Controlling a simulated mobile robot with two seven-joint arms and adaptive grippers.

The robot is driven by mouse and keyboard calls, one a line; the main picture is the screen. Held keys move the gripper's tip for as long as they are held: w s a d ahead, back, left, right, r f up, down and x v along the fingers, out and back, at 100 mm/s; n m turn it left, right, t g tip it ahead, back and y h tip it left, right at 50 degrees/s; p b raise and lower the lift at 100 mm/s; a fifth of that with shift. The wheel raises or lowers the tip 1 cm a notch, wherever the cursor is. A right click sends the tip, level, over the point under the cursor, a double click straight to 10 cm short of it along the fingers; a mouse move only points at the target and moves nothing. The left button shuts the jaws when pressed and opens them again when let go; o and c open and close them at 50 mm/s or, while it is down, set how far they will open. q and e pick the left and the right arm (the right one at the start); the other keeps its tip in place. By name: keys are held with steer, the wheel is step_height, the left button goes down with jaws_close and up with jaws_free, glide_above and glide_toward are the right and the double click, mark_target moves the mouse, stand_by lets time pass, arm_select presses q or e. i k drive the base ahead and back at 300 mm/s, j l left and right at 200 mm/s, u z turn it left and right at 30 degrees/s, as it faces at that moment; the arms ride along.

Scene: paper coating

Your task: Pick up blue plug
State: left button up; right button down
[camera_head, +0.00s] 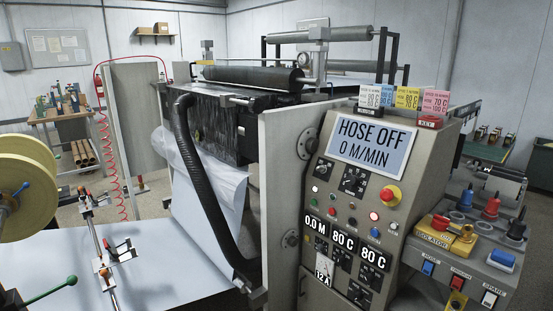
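A small blue plug-shaped piece (466,198) stands upright at the back of the grey socket box on the right, left of a red plug (491,208). A wider blue block (502,258) lies at the box's right front; I cannot tell whether it is a plug or a cover. The grey socket box (470,262) stands right of the control panel. Neither of my grippers shows in the head view.
A yellow isolator with a red handle (441,222) sits on the box, above a blue switch (428,267). The control panel (345,205) stands just to the left. A black hose (195,175) runs down the machine. A white sheet (150,262) spreads at the lower left.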

mark_target(467, 196)
steer(key=z, duration=1.35)
